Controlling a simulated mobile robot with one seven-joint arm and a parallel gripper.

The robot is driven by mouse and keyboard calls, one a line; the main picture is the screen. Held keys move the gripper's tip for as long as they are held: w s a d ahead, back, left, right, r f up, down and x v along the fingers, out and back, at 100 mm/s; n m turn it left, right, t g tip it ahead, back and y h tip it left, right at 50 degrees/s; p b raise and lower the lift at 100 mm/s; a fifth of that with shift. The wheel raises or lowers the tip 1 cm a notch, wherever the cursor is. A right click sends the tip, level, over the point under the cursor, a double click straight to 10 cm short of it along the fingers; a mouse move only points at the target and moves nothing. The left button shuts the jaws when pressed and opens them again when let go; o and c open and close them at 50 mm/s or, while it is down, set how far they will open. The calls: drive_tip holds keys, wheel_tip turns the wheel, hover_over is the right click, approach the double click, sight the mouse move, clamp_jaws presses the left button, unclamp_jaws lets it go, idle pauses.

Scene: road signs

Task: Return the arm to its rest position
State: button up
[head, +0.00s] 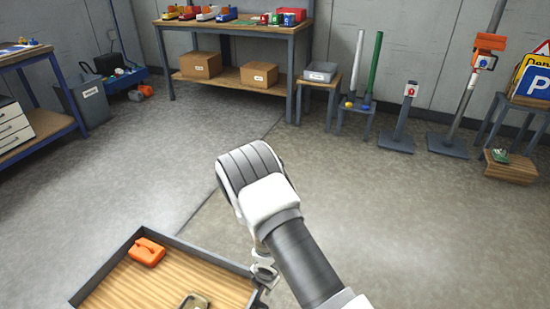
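My arm reaches up from the bottom right in the head view, with a grey ribbed joint and a white link at its bend. A small grey metal part, which looks like my gripper (264,273), shows below the bend, beside the right rim of a tray. It is mostly hidden by the arm, and I cannot tell whether its fingers are open or shut. I see nothing clearly held in it.
A workbench (230,28) with toy-like vehicles and boxes stands at the back. Stands and road signs (537,82) are at right. The middle floor is clear.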

drive_tip(key=w+d+r+m+t+h, duration=0.15)
drive_tip(key=d+r+m, duration=0.25)
drive_tip(key=r, duration=0.6)
drive_tip(key=w+d+r+m, duration=0.25)
drive_tip(key=r+m, duration=0.25)
drive_tip(key=r, duration=0.6)
drive_tip(key=w+d+r+m+t+h, duration=0.1)
drive_tip(key=d+r+m, duration=0.3)
drive_tip(key=r, duration=0.6)
drive_tip(key=s+d+r+m, duration=0.3)
drive_tip(key=s+r+m, duration=0.15)
drive_tip(key=r, duration=0.25)
drive_tip(key=s+d+r+m, duration=0.4)
drive_tip(key=s+r, duration=0.1)
drive_tip(key=r, duration=0.1)
drive_tip(key=s+d+r+m, duration=0.1)
drive_tip(key=s+r+m, duration=0.2)
drive_tip(key=s, duration=0.4)
drive_tip(key=s+r+m, duration=0.3)
drive_tip(key=s, duration=0.4)
wheel_tip(320, 180, up, 17)
drive_tip(key=p, duration=1.7)
drive_tip(key=shift+t+y, duration=0.35)
drive_tip(key=shift+y, duration=0.1)
